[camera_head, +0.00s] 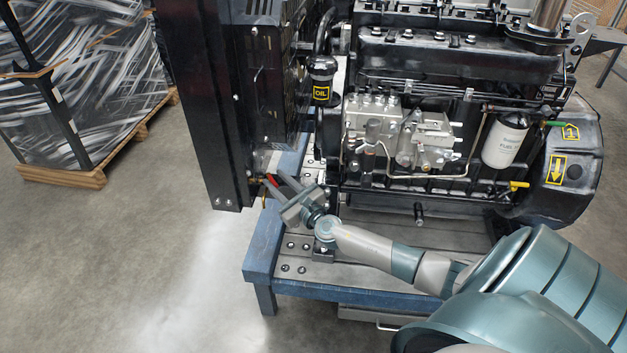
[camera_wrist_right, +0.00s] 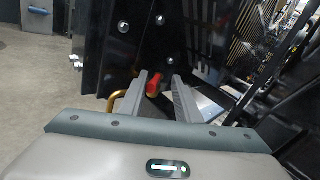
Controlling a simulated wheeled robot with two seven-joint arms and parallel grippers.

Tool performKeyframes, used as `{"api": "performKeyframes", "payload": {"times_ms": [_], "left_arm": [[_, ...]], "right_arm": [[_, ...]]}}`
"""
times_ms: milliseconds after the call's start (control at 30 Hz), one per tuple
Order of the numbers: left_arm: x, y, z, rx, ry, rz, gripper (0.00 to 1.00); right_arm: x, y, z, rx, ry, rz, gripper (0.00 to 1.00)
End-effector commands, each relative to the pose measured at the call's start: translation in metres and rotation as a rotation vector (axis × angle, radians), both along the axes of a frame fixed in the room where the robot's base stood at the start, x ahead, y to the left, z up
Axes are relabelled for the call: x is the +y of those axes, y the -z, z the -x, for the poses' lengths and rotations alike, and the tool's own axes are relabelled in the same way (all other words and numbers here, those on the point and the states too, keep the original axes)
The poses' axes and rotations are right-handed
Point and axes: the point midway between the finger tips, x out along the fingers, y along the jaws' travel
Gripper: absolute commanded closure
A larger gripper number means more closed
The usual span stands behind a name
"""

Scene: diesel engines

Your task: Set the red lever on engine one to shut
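The red lever (camera_head: 272,181) shows in the head view low on the black radiator frame of the engine (camera_head: 430,60), partly hidden by my right gripper. In the right wrist view the red lever (camera_wrist_right: 154,87) lies between the two grey fingers, with a gap to the right finger. My right gripper (camera_head: 278,187) is open at the lever; whether a finger touches it I cannot tell. A brass bent pipe (camera_wrist_right: 113,100) is just left of the fingers in the wrist view. My left gripper is not in view.
The engine stands on a blue-edged steel bench (camera_head: 262,258). A yellow handle (camera_head: 518,185) and a green handle (camera_head: 555,124) are on the engine's right side. A wrapped pallet load (camera_head: 90,90) stands at left. The floor between is clear.

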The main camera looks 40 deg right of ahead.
Motion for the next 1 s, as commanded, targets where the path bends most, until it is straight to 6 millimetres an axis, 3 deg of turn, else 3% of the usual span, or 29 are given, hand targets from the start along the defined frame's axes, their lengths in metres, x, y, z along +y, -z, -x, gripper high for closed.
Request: {"api": "performKeyframes", "payload": {"times_ms": [33,600,1000], "left_arm": [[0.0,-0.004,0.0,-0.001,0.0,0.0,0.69],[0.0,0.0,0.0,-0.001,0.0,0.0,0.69],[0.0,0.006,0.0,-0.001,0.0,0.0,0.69]], "right_arm": [[0.003,0.002,0.012,0.007,-0.002,-0.004,0.71],[0.007,0.002,0.106,0.006,0.001,-0.003,0.71],[0.009,0.002,0.159,0.005,0.002,-0.003,0.71]]}}
